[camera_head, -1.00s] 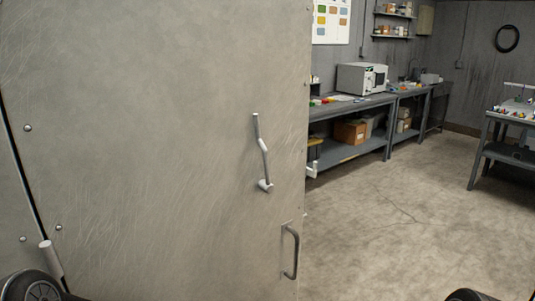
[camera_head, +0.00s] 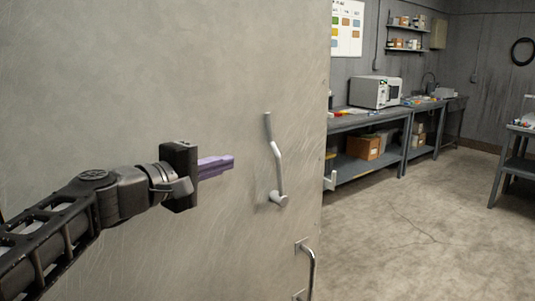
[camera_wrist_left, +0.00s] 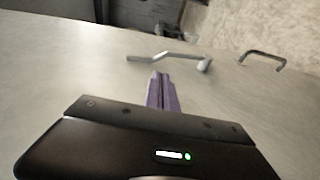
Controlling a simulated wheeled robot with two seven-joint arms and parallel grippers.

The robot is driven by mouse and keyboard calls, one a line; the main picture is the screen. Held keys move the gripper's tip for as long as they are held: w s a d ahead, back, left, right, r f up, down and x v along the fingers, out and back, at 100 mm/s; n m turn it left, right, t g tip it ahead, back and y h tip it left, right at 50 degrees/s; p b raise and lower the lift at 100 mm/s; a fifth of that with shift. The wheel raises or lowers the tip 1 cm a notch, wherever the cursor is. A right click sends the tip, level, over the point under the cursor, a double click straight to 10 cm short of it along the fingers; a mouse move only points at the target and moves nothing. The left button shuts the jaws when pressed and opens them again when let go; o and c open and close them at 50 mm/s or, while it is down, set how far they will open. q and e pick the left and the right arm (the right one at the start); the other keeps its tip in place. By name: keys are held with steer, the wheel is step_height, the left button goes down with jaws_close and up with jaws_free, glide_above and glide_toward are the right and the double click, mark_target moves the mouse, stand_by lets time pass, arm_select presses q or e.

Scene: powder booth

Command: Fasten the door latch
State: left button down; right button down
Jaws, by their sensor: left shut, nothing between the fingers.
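The large grey metal door (camera_head: 200,80) fills the left of the head view. Its latch lever (camera_head: 276,155) is a bent silver bar near the door's right edge, pointing up from a round pivot at its lower end. The lever also shows in the left wrist view (camera_wrist_left: 165,57), ahead of the fingers. My left gripper (camera_head: 232,162) has purple fingers, shut and empty, in front of the door. It is left of the lever, with a gap between them in the head view. In the left wrist view the fingertips (camera_wrist_left: 160,75) point towards the lever. My right gripper is not in view.
A D-shaped handle (camera_head: 311,270) is on the door below the lever; it also shows in the left wrist view (camera_wrist_left: 264,55). A pale catch (camera_head: 330,181) sits by the door's edge. Workbenches (camera_head: 375,118) stand behind at the right. The floor (camera_head: 400,230) between is clear.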

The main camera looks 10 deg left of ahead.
mark_target(273, 149)
arm_select(q)
steer(key=p+x, duration=0.4)
steer(key=x, duration=0.9)
steer(key=shift+w+p, duration=0.15)
steer(key=shift+p, duration=0.25)
steer(key=shift+w+d+f, duration=0.1)
steer(key=shift+w+d, duration=0.05)
steer(key=shift+w, duration=0.2)
